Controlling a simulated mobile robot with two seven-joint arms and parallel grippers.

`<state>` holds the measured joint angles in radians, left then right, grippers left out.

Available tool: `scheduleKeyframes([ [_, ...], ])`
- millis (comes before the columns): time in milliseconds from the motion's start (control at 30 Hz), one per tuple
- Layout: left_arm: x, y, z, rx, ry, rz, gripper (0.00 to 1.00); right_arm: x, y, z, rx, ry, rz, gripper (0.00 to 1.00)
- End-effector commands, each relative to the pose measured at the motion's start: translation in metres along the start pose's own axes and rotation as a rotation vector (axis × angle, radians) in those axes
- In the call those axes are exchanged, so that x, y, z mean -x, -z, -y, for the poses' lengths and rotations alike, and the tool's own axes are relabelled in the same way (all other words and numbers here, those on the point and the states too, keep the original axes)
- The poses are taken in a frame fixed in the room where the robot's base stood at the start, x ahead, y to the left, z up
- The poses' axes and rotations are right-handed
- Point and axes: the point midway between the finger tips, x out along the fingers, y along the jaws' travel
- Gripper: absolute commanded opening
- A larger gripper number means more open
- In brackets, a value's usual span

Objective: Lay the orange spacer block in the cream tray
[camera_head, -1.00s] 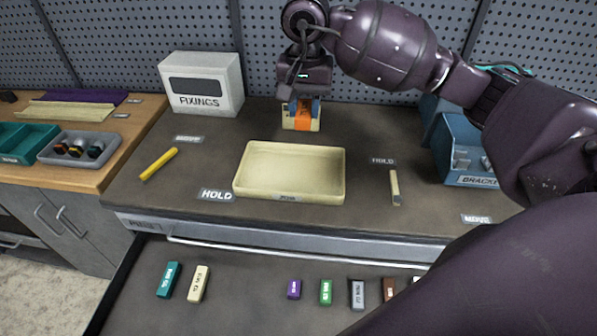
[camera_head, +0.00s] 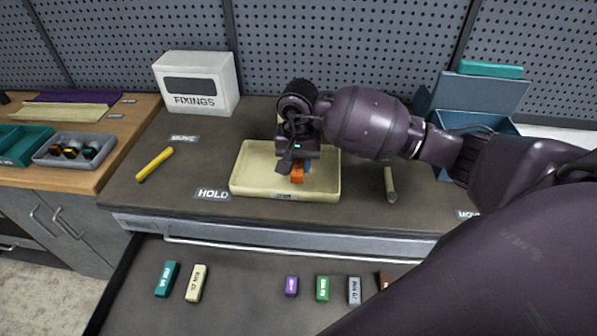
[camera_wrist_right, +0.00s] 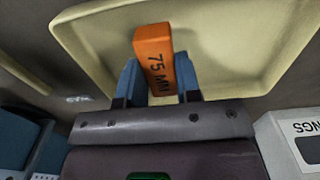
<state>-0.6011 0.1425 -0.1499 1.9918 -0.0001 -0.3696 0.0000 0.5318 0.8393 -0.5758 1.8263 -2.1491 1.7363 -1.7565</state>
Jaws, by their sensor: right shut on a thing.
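The cream tray (camera_head: 250,181) lies on the dark worktop in the middle of the head view, and its floor and rim also show in the right wrist view (camera_wrist_right: 230,40). My right gripper (camera_head: 298,168) points down over the right half of the tray. It is shut on the orange spacer block (camera_head: 297,176), which sticks out between the blue fingers. In the right wrist view the block (camera_wrist_right: 154,60) shows black lettering "75 MM" and sits between the fingertips (camera_wrist_right: 158,78). I cannot tell whether the block touches the tray floor. My left gripper is not in view.
A white FIXINGS box (camera_head: 197,82) stands back left. A yellow stick (camera_head: 155,164) lies left of the tray, and a cream stick (camera_head: 390,184) lies right of it. A blue bin (camera_head: 490,123) stands right. Several small blocks lie in the open drawer (camera_head: 235,318) in front.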

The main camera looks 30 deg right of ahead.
Motion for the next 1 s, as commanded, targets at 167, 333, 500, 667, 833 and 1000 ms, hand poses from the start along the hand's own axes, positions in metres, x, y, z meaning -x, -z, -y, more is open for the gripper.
scheduleKeyframes([
  [167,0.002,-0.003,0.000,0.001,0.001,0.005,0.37,-0.026,-0.001,0.000,-0.001,0.000,0.004,0.04],
  [333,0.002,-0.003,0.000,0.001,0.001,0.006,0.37,-0.034,0.000,0.000,0.001,0.001,0.000,0.04],
  [500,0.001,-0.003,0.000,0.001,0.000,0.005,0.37,-0.034,0.000,0.000,0.001,0.000,0.000,0.04],
  [667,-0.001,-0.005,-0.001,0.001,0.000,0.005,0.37,-0.037,-0.001,0.000,0.002,0.000,0.001,0.04],
  [833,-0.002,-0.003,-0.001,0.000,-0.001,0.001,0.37,-0.036,-0.001,0.000,0.001,0.000,0.001,0.56],
  [1000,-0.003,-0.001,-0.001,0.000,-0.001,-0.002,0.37,-0.036,-0.001,0.000,0.001,0.000,0.001,0.57],
])
